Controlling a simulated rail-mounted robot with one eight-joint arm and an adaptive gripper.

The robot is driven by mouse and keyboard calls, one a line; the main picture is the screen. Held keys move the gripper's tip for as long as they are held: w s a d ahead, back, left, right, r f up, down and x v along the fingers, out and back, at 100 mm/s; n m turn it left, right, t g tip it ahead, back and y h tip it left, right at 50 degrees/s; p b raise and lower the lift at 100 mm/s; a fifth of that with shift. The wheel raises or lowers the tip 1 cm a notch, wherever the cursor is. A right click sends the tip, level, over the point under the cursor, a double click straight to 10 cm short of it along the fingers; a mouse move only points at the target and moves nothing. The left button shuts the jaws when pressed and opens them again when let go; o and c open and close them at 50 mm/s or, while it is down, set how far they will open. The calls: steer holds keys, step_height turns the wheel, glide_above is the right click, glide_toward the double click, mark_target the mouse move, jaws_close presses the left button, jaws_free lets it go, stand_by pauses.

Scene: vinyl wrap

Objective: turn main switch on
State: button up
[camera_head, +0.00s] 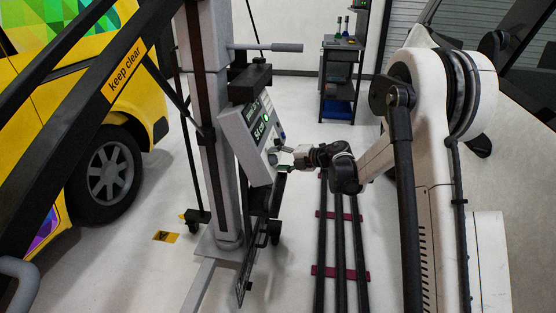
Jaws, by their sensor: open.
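A grey control panel (239,138) with a lit green display is mounted at a tilt on the upright grey column (222,200) in the middle of the view. Several knobs or buttons sit along its right side, too small to tell apart. My gripper (277,156) is open at the panel's right edge, close to those controls. I cannot tell whether it touches the panel. The main switch cannot be made out; my gripper may hide it.
A yellow van (75,110) stands at the left. A black bar marked "keep clear" (126,72) crosses the upper left. Dark floor rails (340,240) run below my arm. A black shelf cart (340,80) stands at the back. A grey handle (275,47) sticks out of the column.

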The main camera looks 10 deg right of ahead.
steer(key=v, duration=1.1)
steer(key=shift+s+d, duration=0.25)
steer(key=shift+s, duration=0.05)
steer(key=shift+r, duration=0.1)
